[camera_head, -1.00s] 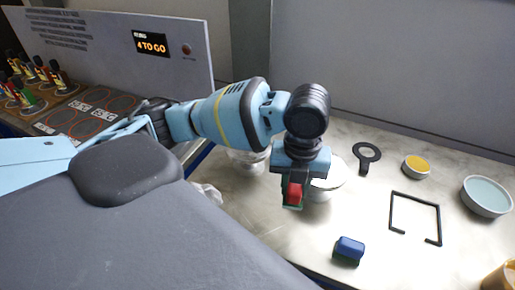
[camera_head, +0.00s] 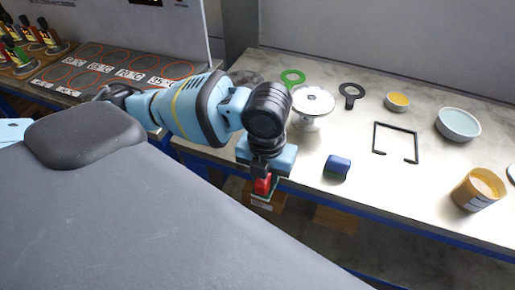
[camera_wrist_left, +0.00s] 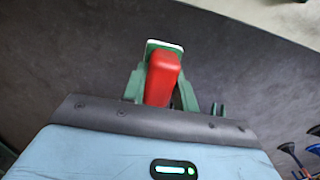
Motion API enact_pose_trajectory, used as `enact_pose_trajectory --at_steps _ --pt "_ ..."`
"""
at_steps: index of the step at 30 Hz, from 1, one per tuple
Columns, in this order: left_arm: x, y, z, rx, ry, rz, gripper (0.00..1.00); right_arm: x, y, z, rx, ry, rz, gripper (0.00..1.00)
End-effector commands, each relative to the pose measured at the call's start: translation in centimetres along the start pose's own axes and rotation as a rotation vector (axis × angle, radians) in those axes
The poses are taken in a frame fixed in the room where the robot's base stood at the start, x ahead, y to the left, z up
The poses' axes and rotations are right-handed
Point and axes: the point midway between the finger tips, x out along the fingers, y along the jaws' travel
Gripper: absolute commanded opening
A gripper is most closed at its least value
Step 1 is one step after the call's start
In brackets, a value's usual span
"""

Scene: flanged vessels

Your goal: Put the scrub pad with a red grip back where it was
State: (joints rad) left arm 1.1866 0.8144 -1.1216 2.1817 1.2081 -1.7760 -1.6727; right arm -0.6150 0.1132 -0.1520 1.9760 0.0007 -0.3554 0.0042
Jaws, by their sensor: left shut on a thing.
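My left gripper (camera_head: 262,186) is shut on the scrub pad with a red grip. The red grip (camera_head: 263,184) sits between the fingers, with the pad's pale edge just below it. In the head view they appear in front of the table's near edge, left of the blue block. In the left wrist view the red grip (camera_wrist_left: 162,78) lies between green fingers, with a white-edged green part beyond it. A thin black open frame (camera_head: 375,138) lies empty on the table. My right gripper is not in view.
The tabletop around the frame is clear.

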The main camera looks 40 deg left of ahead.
Motion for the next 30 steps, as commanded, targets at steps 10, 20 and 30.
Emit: enact_pose_trajectory --at_steps 10,20,30 --pt "0.3 1.4 2.9 -0.008 -0.001 0.002 0.07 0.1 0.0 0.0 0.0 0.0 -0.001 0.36" --pt "1.0 4.5 9.8 -0.006 0.0 0.001 0.07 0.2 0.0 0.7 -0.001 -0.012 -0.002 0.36" --pt "1.4 6.3 13.7 -0.001 0.0 0.0 0.07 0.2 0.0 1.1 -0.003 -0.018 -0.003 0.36"
